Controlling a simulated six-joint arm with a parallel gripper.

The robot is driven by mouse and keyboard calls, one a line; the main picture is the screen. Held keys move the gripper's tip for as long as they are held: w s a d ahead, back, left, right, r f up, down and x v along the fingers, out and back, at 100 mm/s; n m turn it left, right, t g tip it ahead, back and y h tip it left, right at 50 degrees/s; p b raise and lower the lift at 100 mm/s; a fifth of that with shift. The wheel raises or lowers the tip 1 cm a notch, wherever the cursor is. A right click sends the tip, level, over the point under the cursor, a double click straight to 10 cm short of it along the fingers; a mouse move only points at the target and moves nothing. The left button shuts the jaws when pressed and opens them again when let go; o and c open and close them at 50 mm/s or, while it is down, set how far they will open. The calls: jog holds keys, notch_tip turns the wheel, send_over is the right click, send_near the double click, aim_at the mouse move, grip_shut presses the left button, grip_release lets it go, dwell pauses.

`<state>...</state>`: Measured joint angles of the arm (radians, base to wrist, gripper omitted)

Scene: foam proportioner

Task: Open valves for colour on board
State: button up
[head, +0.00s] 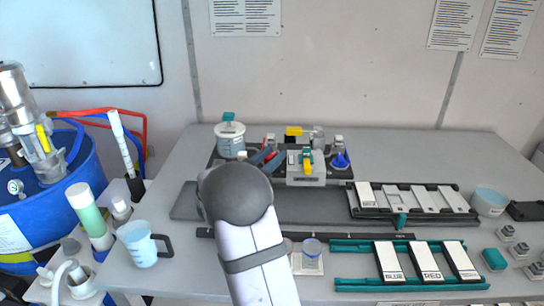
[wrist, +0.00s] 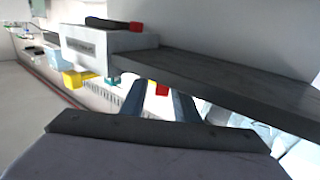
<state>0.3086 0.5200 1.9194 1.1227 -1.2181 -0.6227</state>
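The board is a teal rack (head: 410,284) at the front right with upright-lettered white plates: the BLUE plate (head: 389,262), the RED plate (head: 424,262) and a third plate (head: 461,261) whose lettering is too small to read. The valve unit at the back centre has a grey block (head: 304,180) with a yellow handle (head: 307,160) and a blue part (head: 340,160) to its right. My gripper (wrist: 158,92) is open in the wrist view. A small red part (wrist: 162,89) shows between its fingertips; contact is unclear. In the head view my arm partly hides this area.
A black rack (head: 412,214) with several plates lies behind the teal one. A white lidded jar (head: 230,140) stands left of the valves. A measuring jug (head: 140,245) is at the left edge, a bowl (head: 490,200) at the right. A blue drum (head: 60,215) stands left.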

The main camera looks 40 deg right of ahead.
jog(key=shift+w+n+t+b, duration=0.15)
jog(key=shift+n+t+b, duration=0.3)
jog(key=shift+t, duration=0.15)
jog(key=shift+n+t+y+b, duration=0.85)
jog(key=shift+n+t, duration=0.1)
jog(key=shift+t, duration=0.55)
jog(key=shift+n+t+y, duration=1.25)
jog(key=shift+n+t, duration=0.15)
jog(key=shift+t, duration=0.3)
jog(key=shift+s+a+t, duration=0.2)
jog(key=shift+t, duration=0.1)
jog(key=s+a+f+n+g+y+p, duration=0.2)
jog(key=a+y+p, duration=0.1)
jog(key=a, duration=0.7)
jog(key=s+a+f+n+g+y+p, duration=0.2)
jog(key=s+a+y+p, duration=0.1)
jog(key=a, duration=0.7)
jog(key=s+a+f+n+g+y+p, duration=0.2)
jog(key=a+y+p, duration=0.3)
jog(key=a, duration=0.4)
jog(key=shift+s+a+f+n+g+y, duration=0.3)
jog(key=shift+s+a+f+n+y, duration=0.1)
jog(key=shift+s+y, duration=0.25)
